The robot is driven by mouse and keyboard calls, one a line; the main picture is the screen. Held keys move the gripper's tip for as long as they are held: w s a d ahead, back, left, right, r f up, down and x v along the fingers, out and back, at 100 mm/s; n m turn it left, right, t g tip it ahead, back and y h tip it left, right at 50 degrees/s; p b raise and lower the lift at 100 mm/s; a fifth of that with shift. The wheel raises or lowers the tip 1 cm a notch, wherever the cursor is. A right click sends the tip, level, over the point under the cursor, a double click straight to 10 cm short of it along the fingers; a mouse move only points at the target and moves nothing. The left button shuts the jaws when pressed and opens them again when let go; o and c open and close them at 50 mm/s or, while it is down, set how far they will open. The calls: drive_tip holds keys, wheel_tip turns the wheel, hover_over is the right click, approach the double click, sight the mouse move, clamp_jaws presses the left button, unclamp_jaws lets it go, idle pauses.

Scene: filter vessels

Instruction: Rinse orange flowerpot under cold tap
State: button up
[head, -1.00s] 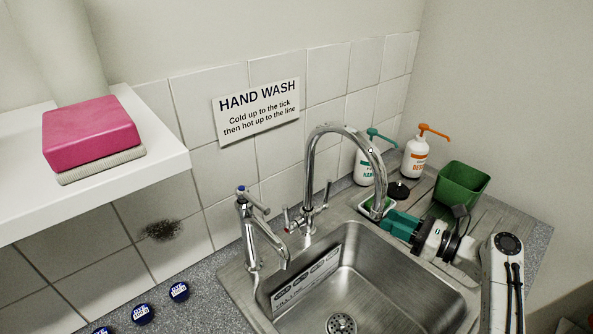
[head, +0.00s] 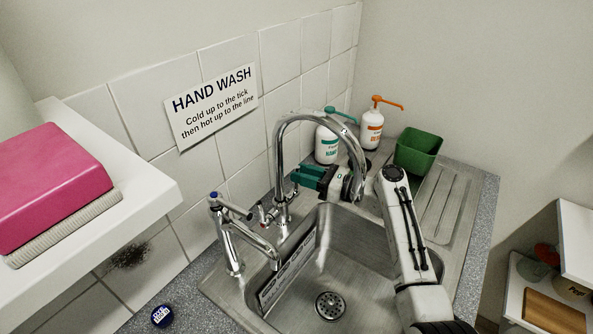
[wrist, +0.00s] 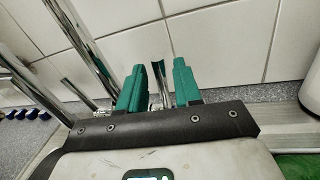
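My gripper (head: 303,176) has teal fingers and reaches over the back right of the sink, close to the tall swan-neck tap (head: 281,150). In the wrist view the fingers (wrist: 159,88) stand apart, with chrome tap parts in the gap; I cannot tell whether they touch. A lever with a red mark (head: 263,212) is at the swan-neck tap's base. A shorter tap with a blue top (head: 228,243) stands to its left. No orange flowerpot is plain to see; small orange-toned items (head: 546,254) on a low shelf at right are too unclear to name.
The steel sink (head: 345,255) looks empty, with a labelled strip (head: 288,274) along its left wall. A green pot (head: 418,155) and two pump bottles (head: 327,143) stand behind. A white shelf (head: 150,205) with a pink block (head: 50,185) juts out at left.

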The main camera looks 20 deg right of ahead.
drive_tip(key=shift+x, duration=1.1)
drive_tip(key=shift+c, duration=0.5)
clamp_jaws()
